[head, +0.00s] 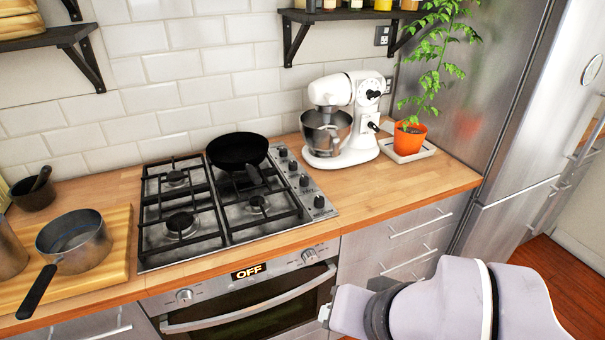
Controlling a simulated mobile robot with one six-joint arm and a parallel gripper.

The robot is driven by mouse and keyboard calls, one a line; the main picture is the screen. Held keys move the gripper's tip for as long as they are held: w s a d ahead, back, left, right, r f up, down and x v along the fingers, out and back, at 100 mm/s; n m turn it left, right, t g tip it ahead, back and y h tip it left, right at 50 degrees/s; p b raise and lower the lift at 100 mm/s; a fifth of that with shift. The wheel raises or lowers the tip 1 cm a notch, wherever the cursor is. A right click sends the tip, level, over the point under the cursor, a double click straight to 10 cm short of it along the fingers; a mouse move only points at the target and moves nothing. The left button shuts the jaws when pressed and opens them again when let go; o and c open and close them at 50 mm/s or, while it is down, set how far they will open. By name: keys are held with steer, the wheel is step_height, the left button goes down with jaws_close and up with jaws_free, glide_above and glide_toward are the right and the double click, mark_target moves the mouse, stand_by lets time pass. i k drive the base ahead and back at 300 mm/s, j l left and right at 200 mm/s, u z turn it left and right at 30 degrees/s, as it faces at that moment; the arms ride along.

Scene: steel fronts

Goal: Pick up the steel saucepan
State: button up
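The steel saucepan (74,243) stands upright on a wooden board at the left of the counter. Its black handle (37,292) points toward the front left, reaching over the board's front edge. My arm comes in at the lower right, in front of the drawers and the oven, far to the right of the saucepan. The fingertips of my gripper cannot be made out, so I cannot tell whether it is open or shut. Nothing of mine touches the saucepan.
The wooden board (117,262) also bears another steel pot (10,250), cut off at the left edge. A dark pot (35,196) stands behind. The gas hob (212,233) holds a black frying pan (238,148). A mixer (341,120) and orange plant pot (409,139) stand right. Shelves hang above.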

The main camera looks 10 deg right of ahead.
mark_target(74, 243)
steer(key=u, duration=1.6)
